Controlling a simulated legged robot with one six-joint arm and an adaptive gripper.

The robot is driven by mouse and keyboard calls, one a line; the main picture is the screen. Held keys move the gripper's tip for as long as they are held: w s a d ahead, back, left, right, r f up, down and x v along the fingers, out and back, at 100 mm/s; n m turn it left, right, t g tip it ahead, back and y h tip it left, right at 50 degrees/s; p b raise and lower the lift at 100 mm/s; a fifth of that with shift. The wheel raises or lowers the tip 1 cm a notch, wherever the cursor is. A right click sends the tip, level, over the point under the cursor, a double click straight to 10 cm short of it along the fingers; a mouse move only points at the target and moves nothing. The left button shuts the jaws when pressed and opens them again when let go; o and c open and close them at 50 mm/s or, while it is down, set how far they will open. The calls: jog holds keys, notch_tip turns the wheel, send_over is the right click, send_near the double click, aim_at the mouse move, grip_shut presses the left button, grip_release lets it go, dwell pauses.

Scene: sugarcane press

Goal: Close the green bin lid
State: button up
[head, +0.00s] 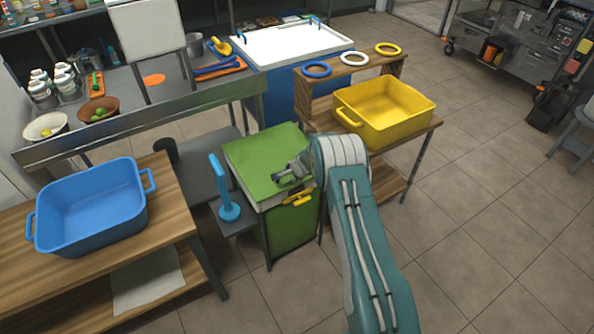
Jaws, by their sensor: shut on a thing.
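The green bin (293,232) stands in the middle of the head view. Its green lid (262,152) lies over the top and looks flat or nearly flat; I cannot tell whether a small gap remains under it. A yellow handle (298,198) shows on the bin's upper front. My gripper (287,174) is at the lid's front right part, with its jaws shut on the lid. The exact contact is small and partly hidden by my arm, which reaches in from the lower right.
A blue tub (92,212) sits on a wooden table at left. A blue upright holder (228,195) stands on a small shelf beside the bin. A yellow tub (385,108) is on the wooden stand at right. Tiled floor (480,200) at right is clear.

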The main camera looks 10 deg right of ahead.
jog(key=v, duration=1)
jog(key=shift+s+d, duration=0.2)
jog(key=shift+s, duration=0.05)
jog(key=shift+r, duration=0.15)
jog(key=s+a+r+n+y, duration=0.1)
jog(key=s+a+r+n, duration=0.15)
jog(key=s+r, duration=0.45)
jog(key=s+a+r+n, duration=0.2)
jog(key=s+r+n, duration=0.15)
jog(key=r, duration=0.85)
jog(key=s+a+r+n+y, duration=0.1)
jog(key=s+a+r+n, duration=0.15)
jog(key=s+r, duration=0.45)
jog(key=s+d+r+n+h, duration=0.2)
jog(key=s+r+n, duration=0.1)
jog(key=s, duration=0.9)
jog(key=s+d+r+n+g+h, duration=0.1)
jog(key=s+d+r+n+h, duration=0.1)
jog(key=s, duration=1.1)
notch_tip(320, 180, up, 3)
jog(key=shift+d+f+n, duration=0.15)
jog(key=shift+d+n, duration=0.1)
jog(key=shift+n, duration=0.2)
